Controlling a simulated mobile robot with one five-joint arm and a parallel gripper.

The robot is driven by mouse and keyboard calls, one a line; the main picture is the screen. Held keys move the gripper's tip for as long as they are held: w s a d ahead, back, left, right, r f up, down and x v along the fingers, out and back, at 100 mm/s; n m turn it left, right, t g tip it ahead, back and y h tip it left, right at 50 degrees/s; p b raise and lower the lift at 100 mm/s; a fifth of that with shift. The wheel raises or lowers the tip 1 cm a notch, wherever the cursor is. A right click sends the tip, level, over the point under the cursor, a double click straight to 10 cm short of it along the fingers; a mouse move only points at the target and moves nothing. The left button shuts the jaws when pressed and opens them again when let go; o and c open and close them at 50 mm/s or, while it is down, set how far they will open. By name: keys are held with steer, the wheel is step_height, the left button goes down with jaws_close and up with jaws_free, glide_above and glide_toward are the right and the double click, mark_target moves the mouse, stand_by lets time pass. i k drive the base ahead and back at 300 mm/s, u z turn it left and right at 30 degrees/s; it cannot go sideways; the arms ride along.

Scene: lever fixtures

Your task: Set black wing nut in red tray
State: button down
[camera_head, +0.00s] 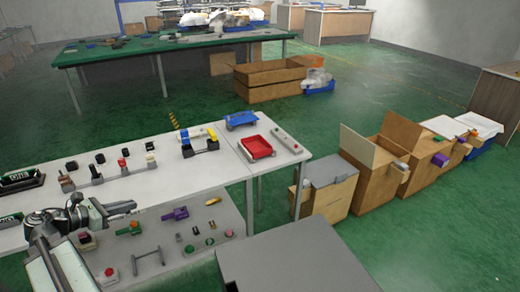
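The red tray (271,152) sits near the right end of the long white table, and its inside looks empty. My gripper (130,207) is over the front edge of the white table at the lower left, well apart from the red tray. Its fingers point right; they are too small to tell whether they are open or shut.
Lever fixtures (95,173) stand along the white table (190,185). A blue and yellow fixture (200,144) and a blue piece (241,119) are near the red tray. A lower shelf (165,250) holds several small parts. A grey surface (300,260) fills the front centre.

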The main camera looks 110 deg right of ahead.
mark_target(256, 148)
steer(key=k, duration=1.85)
steer(key=z, duration=0.65)
steer(key=i, duration=1)
